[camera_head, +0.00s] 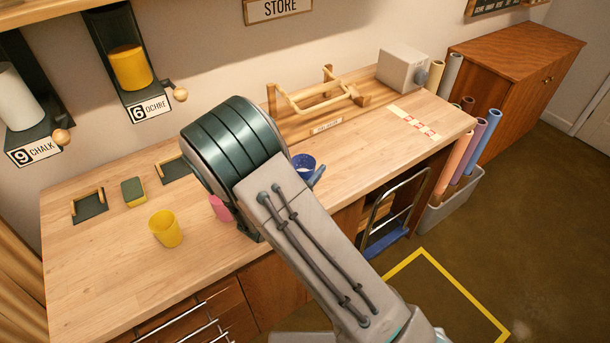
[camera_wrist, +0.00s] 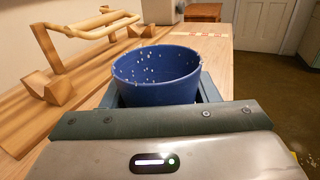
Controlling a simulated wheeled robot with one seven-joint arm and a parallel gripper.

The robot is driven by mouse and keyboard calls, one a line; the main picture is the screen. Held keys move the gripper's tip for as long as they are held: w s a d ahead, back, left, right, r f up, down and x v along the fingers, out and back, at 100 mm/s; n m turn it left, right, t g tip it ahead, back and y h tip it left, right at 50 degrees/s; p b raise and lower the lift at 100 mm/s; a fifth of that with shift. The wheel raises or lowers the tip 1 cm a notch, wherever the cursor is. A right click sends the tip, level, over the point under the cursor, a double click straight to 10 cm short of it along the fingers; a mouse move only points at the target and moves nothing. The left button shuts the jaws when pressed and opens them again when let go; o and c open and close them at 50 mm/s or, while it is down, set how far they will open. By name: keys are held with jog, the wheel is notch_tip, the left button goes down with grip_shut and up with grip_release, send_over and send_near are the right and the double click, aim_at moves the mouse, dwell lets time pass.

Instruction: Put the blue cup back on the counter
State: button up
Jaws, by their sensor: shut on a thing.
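The blue cup (camera_wrist: 158,80) is upright in the wrist view, with light specks on its inner wall. My gripper (camera_wrist: 155,98) is shut on it, one finger on each side. In the head view the cup (camera_head: 303,161) shows beside my arm, with a blue-grey finger (camera_head: 317,176) at its right; most of my gripper is hidden behind my arm. The wooden counter (camera_head: 360,160) lies under and around the cup. I cannot tell whether the cup's base touches the counter.
A yellow cup (camera_head: 166,229) and a partly hidden pink cup (camera_head: 220,207) stand on the counter to the left. A wooden rack (camera_head: 315,95) stands behind the blue cup, and a grey box (camera_head: 402,68) at the back right. Bare counter lies right of the cup.

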jog(key=shift+w+a+f, duration=0.15)
jog(key=shift+a+f, duration=0.1)
jog(key=shift+f+p, duration=0.55)
jog(key=shift+f, duration=1.35)
jog(key=shift+f, duration=0.1)
jog(key=shift+f, duration=0.15)
jog(key=o, duration=1.1)
jog(key=shift+r, duration=0.3)
jog(key=b+v, duration=0.3)
jog(key=v, duration=0.9)
jog(key=shift+f, duration=0.1)
